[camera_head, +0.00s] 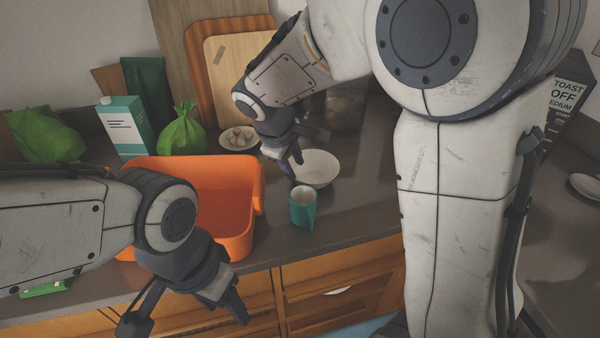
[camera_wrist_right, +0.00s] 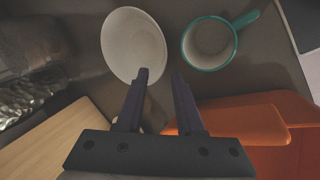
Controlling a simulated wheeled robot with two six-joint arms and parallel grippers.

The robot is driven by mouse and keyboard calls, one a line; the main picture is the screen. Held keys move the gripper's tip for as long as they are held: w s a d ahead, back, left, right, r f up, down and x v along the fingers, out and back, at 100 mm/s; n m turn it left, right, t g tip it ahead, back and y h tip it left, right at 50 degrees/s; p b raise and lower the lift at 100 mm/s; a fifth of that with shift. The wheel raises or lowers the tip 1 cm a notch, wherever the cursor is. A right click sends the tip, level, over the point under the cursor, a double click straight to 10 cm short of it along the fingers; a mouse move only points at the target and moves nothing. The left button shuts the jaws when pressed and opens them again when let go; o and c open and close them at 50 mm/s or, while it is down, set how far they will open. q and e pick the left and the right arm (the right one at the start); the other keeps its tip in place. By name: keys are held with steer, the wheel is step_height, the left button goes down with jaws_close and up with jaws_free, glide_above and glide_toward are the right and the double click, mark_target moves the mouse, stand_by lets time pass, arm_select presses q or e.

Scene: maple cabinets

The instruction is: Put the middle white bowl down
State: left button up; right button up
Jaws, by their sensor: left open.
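In the right wrist view the bowl (camera_wrist_right: 128,40) lies just beyond my fingertips. My right gripper (camera_head: 305,150) is at the bowl's left side. In its wrist view its fingers (camera_wrist_right: 162,75) stand apart, the left fingertip overlapping the bowl's rim; I cannot tell whether it touches. My left gripper (camera_head: 186,318) is open and empty, in front of the counter's edge and low over the drawers.
The teal mug (camera_head: 303,206) stands close in front of the bowl. The orange tub (camera_head: 244,225) is at left. A small dish (camera_head: 238,131) of pale items, green bags (camera_head: 182,132) and a carton (camera_head: 125,130) stand behind. Another white bowl (camera_head: 585,186) is at far right.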

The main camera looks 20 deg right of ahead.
steer(key=v, duration=0.5)
steer(key=s+a+f+m+g+y+p, duration=0.1)
steer(key=s+a+f+y, duration=0.1)
steer(key=s, duration=1)
steer(key=s+a+f+m+g+y+p, duration=0.1)
steer(key=s+a+f+g+y, duration=0.1)
steer(key=s, duration=1)
steer(key=shift+a+f+g, duration=0.3)
steer(key=shift+a+f, duration=0.05)
steer(key=shift+a, duration=0.55)
